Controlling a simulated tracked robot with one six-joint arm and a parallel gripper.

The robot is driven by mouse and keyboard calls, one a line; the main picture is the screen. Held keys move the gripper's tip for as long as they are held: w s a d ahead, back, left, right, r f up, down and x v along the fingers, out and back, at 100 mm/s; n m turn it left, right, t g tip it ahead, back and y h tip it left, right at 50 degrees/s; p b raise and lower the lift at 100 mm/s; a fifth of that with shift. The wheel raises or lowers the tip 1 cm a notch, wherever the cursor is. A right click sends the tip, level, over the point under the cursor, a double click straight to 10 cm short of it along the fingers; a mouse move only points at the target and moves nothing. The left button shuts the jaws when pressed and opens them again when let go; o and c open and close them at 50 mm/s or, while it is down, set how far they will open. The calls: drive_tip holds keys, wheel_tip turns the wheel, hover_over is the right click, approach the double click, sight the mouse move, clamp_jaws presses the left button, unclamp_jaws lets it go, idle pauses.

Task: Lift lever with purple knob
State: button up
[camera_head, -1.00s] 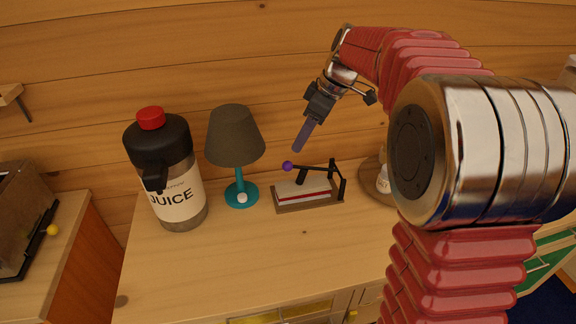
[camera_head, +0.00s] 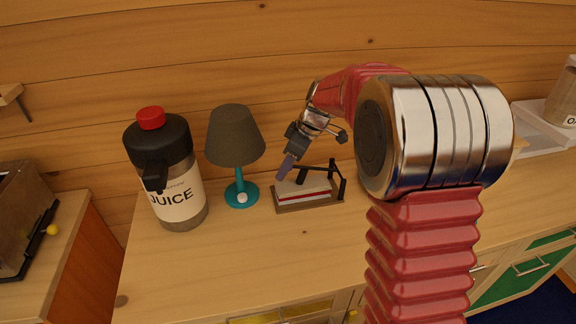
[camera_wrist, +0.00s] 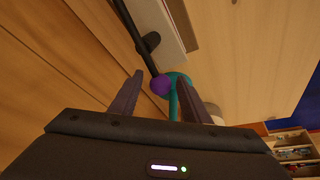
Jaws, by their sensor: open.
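The lever (camera_head: 318,169) is a black arm on a small device with a white and red block and a brown base (camera_head: 309,206), standing on the wooden counter. In the head view its purple knob is hidden behind my gripper (camera_head: 285,167). In the wrist view the purple knob (camera_wrist: 161,85) shows at the end of the black lever arm (camera_wrist: 137,38), between my two fingers in the picture. My gripper (camera_wrist: 162,92) is open and empty. I cannot tell whether the fingers reach down around the knob or stop short of it.
A teal lamp (camera_head: 236,135) with a dark shade stands close left of the device. A juice dispenser (camera_head: 177,196) with a red cap stands farther left. A log wall is behind. The counter front (camera_head: 230,265) is clear.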

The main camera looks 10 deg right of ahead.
drive_tip(key=shift+f, duration=0.1)
drive_tip(key=shift+c, duration=0.5)
clamp_jaws()
drive_tip(key=shift+d, duration=0.1)
